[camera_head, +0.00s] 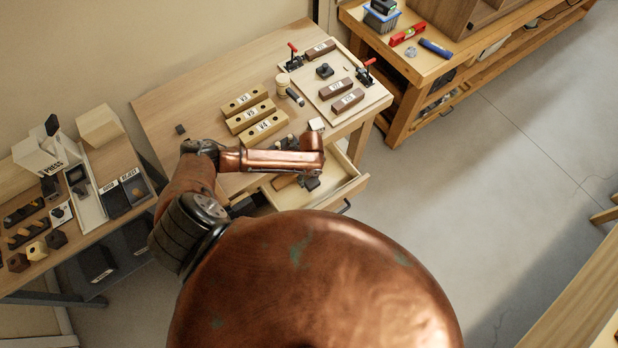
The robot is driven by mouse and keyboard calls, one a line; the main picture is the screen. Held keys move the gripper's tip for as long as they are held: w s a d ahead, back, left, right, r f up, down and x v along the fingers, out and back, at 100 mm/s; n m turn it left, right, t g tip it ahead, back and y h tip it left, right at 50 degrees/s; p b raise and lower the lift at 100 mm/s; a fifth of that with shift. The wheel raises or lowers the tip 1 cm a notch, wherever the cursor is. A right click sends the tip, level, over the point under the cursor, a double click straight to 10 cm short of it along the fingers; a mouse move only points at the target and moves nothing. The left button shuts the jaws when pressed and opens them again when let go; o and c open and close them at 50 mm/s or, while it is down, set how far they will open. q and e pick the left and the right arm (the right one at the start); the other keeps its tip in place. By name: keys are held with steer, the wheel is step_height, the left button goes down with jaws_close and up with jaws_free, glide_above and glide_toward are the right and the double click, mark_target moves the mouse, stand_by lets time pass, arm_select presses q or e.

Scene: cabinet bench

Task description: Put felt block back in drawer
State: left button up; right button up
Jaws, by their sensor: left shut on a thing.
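My left arm reaches in from the left over the bench front. Its gripper (312,183) is a small dark shape below the copper wrist, over the open drawer (349,190). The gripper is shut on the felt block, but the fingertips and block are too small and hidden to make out. I cannot tell whether the block touches the drawer floor. The light wooden drawer is pulled out from under the bench top, and my arm covers part of it. A brown piece (285,182) shows inside, left of the gripper. My right gripper is not in view.
On the bench, labelled wooden blocks (250,112) lie behind my arm. A board (330,92) with red-handled clamps is at the back right. A side bench (60,225) with bins is left; open floor lies right.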

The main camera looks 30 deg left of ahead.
arm_select(q)
steer(key=shift+f, duration=0.8)
stand_by(0.6)
steer(key=shift+s+f, duration=0.1)
steer(key=shift+f, duration=0.65)
stand_by(0.9)
steer(key=o, duration=1.3)
steer(key=shift+s+d+f, duration=0.1)
steer(key=shift+o, duration=0.7)
steer(key=shift+s+f, duration=0.1)
steer(key=shift+s, duration=0.05)
steer(key=shift+d, duration=0.1)
steer(key=r+p, duration=0.2)
steer(key=r, duration=0.1)
steer(key=r+p, duration=0.1)
steer(key=p, duration=0.1)
steer(key=shift+w+r, duration=0.3)
steer(key=shift+w, duration=0.05)
steer(key=shift+r+p, duration=1.3)
steer(key=shift+r, duration=0.1)
